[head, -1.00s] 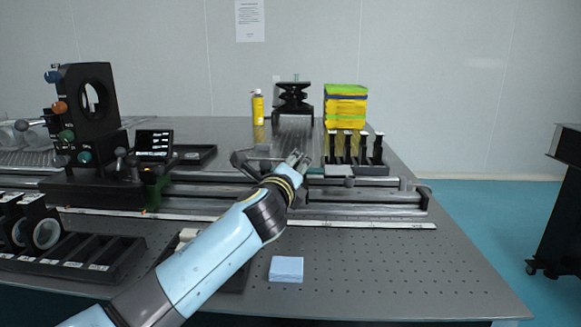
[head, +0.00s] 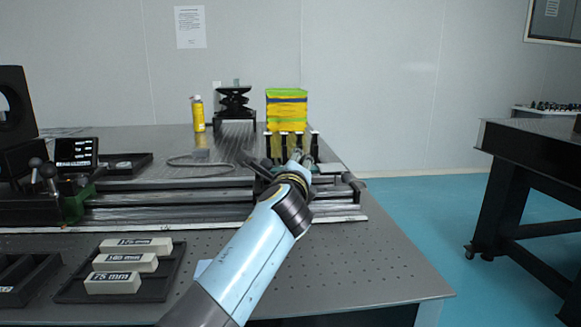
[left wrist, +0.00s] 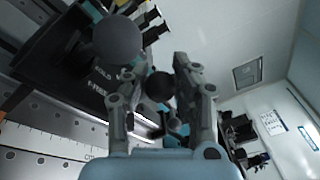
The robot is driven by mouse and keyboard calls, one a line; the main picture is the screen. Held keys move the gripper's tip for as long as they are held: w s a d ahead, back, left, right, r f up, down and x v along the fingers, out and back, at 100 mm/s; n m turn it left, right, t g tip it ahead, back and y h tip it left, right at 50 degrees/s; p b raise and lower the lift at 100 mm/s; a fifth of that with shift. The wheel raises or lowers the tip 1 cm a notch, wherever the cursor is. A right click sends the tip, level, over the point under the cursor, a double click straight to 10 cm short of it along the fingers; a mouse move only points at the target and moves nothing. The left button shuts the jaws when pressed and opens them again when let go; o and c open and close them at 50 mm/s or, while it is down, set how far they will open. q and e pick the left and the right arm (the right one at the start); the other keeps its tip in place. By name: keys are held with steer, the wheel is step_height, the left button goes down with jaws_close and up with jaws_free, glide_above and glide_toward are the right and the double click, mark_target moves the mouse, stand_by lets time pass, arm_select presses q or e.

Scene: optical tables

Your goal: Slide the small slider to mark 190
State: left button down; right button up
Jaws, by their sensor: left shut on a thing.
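My left gripper (head: 287,165) is at the right part of the long rail (head: 170,200) on the optical table. In the left wrist view its fingers (left wrist: 160,95) are on both sides of a dark ball knob (left wrist: 159,87), and it is shut on that knob. A dark plate (left wrist: 75,75) with lettering, partly readable as "HOLD", is beside it. A grey block (head: 328,168), seemingly part of the small slider, sits on the rail just right of the gripper. The pale scale strip (head: 200,226) runs along the rail's front; its numbers are unreadable. My right gripper is out of view.
A tray of labelled blocks (head: 122,262) lies at the front left. A second table (head: 530,150) is at the right, across open floor.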

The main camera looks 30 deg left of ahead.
arm_select(q)
steer(key=c, duration=1.5)
jaws_free()
steer(key=shift+s+d+f, duration=0.1)
steer(key=shift+f, duration=0.45)
steer(key=o, duration=0.5)
steer(key=shift+r, duration=0.3)
step_height(320, 180, up, 10)
